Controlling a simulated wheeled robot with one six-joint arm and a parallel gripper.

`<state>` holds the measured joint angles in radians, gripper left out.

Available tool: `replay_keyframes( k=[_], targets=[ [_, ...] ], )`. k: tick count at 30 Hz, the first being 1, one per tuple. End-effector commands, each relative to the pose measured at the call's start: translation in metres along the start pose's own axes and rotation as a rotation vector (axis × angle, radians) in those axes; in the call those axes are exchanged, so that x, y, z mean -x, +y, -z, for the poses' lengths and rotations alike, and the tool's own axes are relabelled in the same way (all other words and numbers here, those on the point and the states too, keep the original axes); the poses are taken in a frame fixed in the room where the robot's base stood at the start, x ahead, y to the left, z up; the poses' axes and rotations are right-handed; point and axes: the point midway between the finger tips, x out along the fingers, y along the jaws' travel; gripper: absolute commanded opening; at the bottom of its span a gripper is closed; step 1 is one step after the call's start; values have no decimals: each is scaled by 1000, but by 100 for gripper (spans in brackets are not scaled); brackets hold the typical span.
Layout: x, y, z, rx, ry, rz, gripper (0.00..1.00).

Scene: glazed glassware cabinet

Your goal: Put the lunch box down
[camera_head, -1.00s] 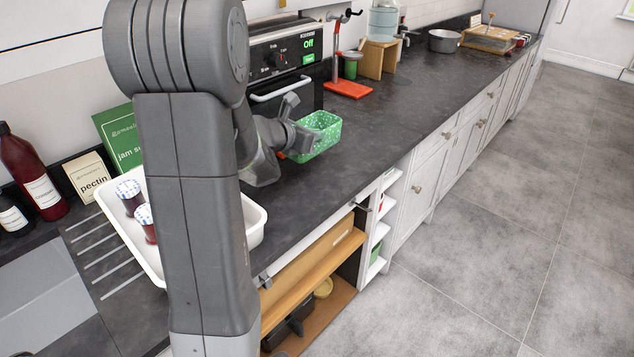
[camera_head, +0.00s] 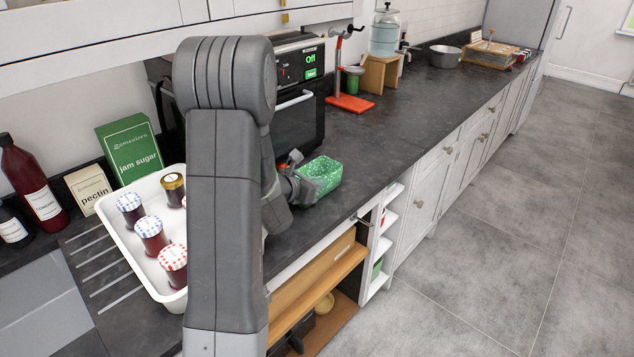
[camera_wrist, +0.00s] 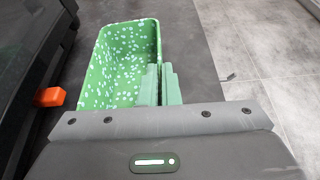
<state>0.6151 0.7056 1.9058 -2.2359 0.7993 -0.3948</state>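The lunch box is a green, white-speckled open box (camera_head: 324,173). In the head view it is at or very near the dark worktop in front of the oven; I cannot tell whether its base touches. In the wrist view the lunch box (camera_wrist: 122,62) is ahead of my gripper, its open top facing the camera. My gripper (camera_wrist: 160,82) has its two fingers close together on the box's right wall, one inside and one outside. In the head view my gripper (camera_head: 304,184) is at the box's near left end, partly hidden by my arm.
A white tray (camera_head: 118,232) with several lidded jars stands left of my arm. The oven (camera_head: 298,118) is behind the box. A red-based stand (camera_head: 350,103) is farther along the worktop. The worktop (camera_head: 400,110) right of the box is clear, up to its front edge.

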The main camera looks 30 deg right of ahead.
Motion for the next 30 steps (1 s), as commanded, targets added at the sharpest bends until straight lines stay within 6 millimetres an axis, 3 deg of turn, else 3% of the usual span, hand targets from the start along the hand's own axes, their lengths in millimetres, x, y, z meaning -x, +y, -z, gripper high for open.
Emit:
replay_keyframes(
  k=[9, 12, 13, 25, 30],
  targets=[
    [-2, 0, 4, -1, 0, 0, 0],
    [-1, 0, 2, 0, 0, 0, 23],
    [-1, 0, 2, 0, 0, 0, 25],
    [1, 0, -3, 0, 1, 0, 25],
    [29, 1, 0, 0, 0, -4, 25]
  ],
)
